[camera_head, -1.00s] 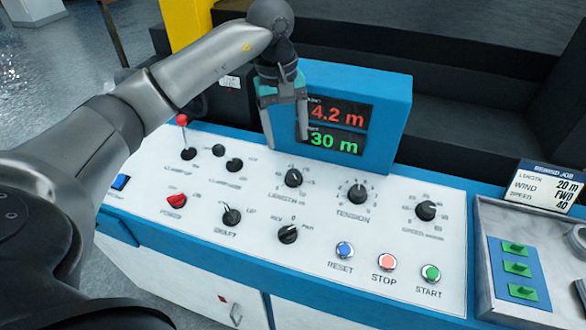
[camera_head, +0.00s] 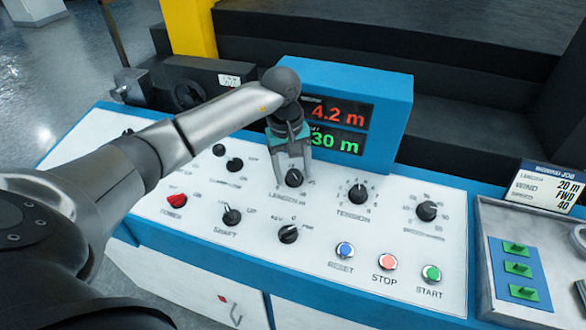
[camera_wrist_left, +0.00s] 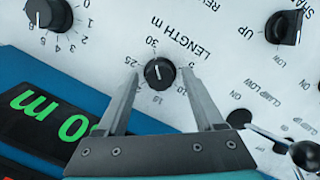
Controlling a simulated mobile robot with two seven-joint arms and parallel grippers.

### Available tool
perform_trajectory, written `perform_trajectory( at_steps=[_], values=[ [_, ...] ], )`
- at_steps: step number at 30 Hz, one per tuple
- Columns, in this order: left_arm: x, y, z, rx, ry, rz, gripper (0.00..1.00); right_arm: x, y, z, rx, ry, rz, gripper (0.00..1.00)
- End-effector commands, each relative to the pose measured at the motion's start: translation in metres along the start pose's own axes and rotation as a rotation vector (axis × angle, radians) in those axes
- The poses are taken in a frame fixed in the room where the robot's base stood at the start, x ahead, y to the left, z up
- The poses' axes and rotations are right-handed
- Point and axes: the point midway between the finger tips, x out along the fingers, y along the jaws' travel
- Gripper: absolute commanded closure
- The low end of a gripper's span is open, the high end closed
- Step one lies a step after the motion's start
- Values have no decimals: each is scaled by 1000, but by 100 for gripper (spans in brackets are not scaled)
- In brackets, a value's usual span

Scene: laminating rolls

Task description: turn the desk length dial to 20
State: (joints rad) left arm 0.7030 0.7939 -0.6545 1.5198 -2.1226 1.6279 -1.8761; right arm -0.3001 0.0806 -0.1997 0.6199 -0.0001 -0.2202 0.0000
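The length dial (camera_head: 294,178) is a small black knob on the white desk panel, below the display. It also shows in the left wrist view (camera_wrist_left: 160,73), upside down, with its "LENGTH m" label and a scale including 25 and 30. My left gripper (camera_head: 292,172) is directly over the dial, pointing down. In the left wrist view its two fingers stand apart on either side of the knob, with gaps visible, so it is open. The display (camera_head: 338,125) shows a red 4.2 m and a green 30 m. My right gripper is not in view.
The tension dial (camera_head: 358,193) and speed dial (camera_head: 427,211) lie to the right. The shaft switch (camera_head: 232,216) and red power switch (camera_head: 177,200) are at the left. Reset, stop and start buttons sit in front. A job card (camera_head: 545,188) reads 20 m, FWD, 40.

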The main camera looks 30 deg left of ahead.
Motion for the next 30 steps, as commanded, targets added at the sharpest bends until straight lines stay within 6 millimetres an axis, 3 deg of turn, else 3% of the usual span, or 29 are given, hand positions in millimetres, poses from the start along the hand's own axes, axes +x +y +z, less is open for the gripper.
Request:
perform_trajectory(
  at_steps=[2, 18, 30],
  values=[
    [0, 0, 0, 0, 0, 0, 41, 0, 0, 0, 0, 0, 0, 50],
    [0, 0, 0, 0, 0, 0, 100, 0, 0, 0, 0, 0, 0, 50],
    [0, 0, 0, -32, 0, 4, 100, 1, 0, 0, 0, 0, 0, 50]
  ],
)
